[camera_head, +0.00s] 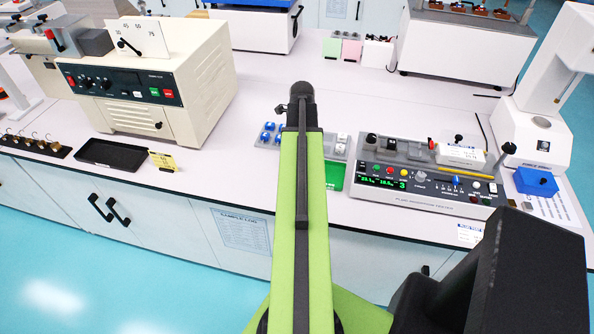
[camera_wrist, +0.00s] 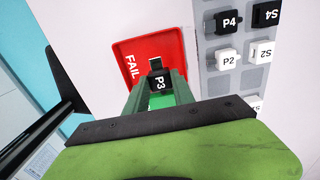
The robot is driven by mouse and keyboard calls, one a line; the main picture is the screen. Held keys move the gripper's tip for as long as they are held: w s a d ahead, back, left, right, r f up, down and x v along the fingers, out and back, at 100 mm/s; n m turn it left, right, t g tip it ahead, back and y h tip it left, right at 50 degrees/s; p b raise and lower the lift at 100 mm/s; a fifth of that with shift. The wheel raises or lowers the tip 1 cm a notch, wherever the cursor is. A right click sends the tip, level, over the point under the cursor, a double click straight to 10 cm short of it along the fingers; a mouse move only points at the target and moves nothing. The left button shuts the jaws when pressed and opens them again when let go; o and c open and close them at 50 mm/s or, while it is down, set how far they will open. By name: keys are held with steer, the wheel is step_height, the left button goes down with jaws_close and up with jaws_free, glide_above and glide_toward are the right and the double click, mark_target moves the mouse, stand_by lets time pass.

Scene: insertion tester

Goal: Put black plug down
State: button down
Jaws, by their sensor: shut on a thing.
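A black plug marked P3 (camera_wrist: 158,82) is between the green fingers of my gripper (camera_wrist: 157,78) in the wrist view. My gripper is shut on it. The plug is over the red tray marked FAIL (camera_wrist: 131,47); I cannot tell whether it touches the tray floor. A patch of green shows between the fingers, below the plug. In the head view my arm hides the plug, the fingertips and the red tray.
A grey rack (camera_wrist: 222,88) right of the red tray holds several plugs, among them a black P4 (camera_wrist: 229,21) and a white P2 (camera_wrist: 229,60). A green tray (camera_head: 335,176) and the plug insertion tester (camera_head: 425,180) stand right of my arm.

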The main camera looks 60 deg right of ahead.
steer(key=shift+w+a+f, duration=0.2)
steer(key=shift+w+f, duration=0.1)
steer(key=shift+w, duration=0.25)
step_height(320, 180, down, 4)
steer(key=b, duration=0.4)
steer(key=shift+f, duration=0.15)
steer(key=shift+r, duration=0.2)
steer(key=shift+f, duration=0.15)
steer(key=c, duration=1.5)
jaws_free()
steer(key=shift+f, duration=0.1)
steer(key=o, duration=0.4)
steer(key=shift+o, duration=0.2)
steer(key=shift+r, duration=0.2)
step_height(320, 180, up, 12)
steer(key=p, duration=1.2)
steer(key=shift+r, duration=0.15)
